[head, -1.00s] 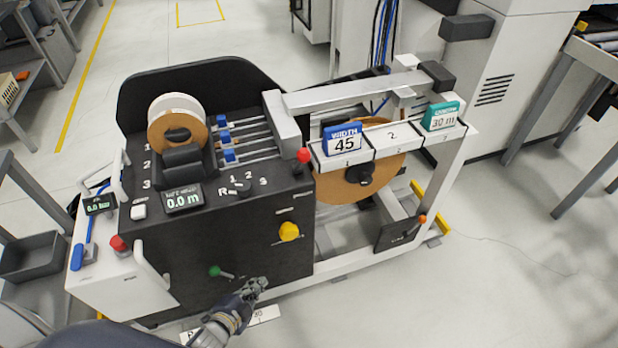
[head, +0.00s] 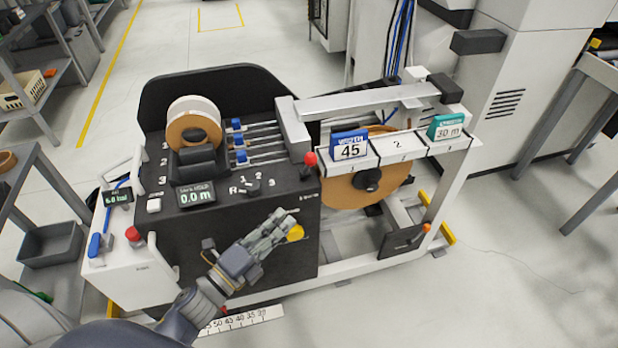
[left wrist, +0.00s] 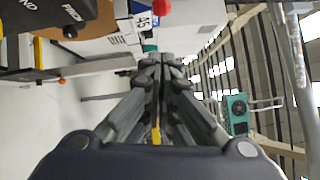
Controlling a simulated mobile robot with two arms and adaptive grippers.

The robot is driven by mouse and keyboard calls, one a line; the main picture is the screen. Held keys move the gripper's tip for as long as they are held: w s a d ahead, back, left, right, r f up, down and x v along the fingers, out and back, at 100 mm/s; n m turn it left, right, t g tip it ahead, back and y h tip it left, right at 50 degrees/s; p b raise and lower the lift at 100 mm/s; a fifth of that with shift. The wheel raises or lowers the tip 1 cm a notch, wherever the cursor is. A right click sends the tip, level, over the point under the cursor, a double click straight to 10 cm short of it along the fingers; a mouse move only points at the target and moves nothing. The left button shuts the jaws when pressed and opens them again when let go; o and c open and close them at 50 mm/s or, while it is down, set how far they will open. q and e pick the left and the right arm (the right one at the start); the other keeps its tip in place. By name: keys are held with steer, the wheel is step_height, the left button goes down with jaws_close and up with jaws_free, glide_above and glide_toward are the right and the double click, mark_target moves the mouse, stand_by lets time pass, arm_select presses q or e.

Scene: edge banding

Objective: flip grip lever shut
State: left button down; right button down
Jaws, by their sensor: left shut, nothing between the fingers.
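The black machine front carries several handles, and I cannot read which one is the grip lever. A red ball-topped lever (head: 310,159) stands at the panel's right edge; its red ball (left wrist: 162,6) shows at the top of the left wrist view. An orange-tipped handle (head: 427,228) is at the lower right. My left gripper (head: 292,216) is shut and empty in front of the black face, below the red ball; its closed fingers (left wrist: 160,62) fill the wrist view's middle. The green-tipped lever is hidden behind my arm.
A large brown roll (head: 345,192) hangs under the white label trays (head: 400,148). A white side cabinet (head: 130,275) with a blue lever (head: 95,245) and red button (head: 133,234) stands at the left. The floor to the right is open.

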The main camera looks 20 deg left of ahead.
arm_select(q)
steer(key=w+a+p+x, duration=0.1)
steer(key=p+x, duration=0.3)
steer(key=x, duration=0.8)
steer(key=shift+w+a+r, duration=0.3)
steer(key=shift+w+a, duration=0.1)
steer(key=shift+a, duration=0.35)
steer(key=w+a+r+n+g+y+p, duration=0.1)
steer(key=w+a+r, duration=0.3)
steer(key=w+a, duration=0.4)
steer(key=shift+w+a+r+n+p, duration=0.15)
steer(key=shift+w+r+n+p, duration=0.5)
steer(key=shift+w, duration=1.55)
